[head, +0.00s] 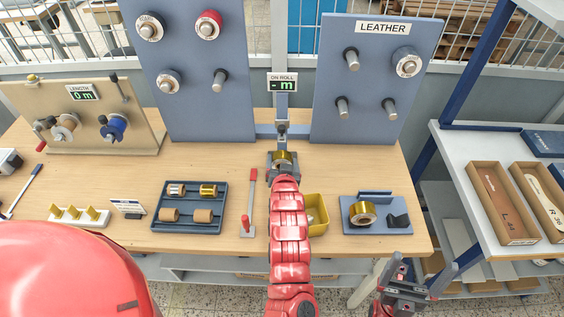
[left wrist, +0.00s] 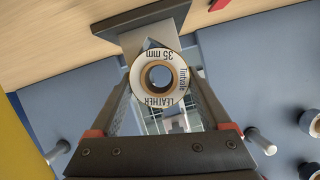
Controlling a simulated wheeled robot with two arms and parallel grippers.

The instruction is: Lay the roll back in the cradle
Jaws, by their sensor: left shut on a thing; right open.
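My left gripper (head: 283,170) is shut on a gold foil roll (head: 283,156) at the back middle of the table, below the "ON ROLL" display (head: 283,82). In the left wrist view the roll (left wrist: 160,77) shows end-on between the fingers, with a white "LEATHER 35 mm" label and an open core. A grey cradle post (left wrist: 150,42) with a V-shaped top stands on a dark base close to the roll. Whether the roll rests in the V or is just above it, I cannot tell. My right gripper (head: 412,285) is open and empty beyond the table's front edge.
A blue stand (head: 352,226) with another gold roll (head: 362,213) is at the right. A yellow bin (head: 321,202), a red-handled lever (head: 250,200) and a dark tray (head: 185,228) of small rolls lie nearer. Pegboards (head: 325,110) with posts rise at the back.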

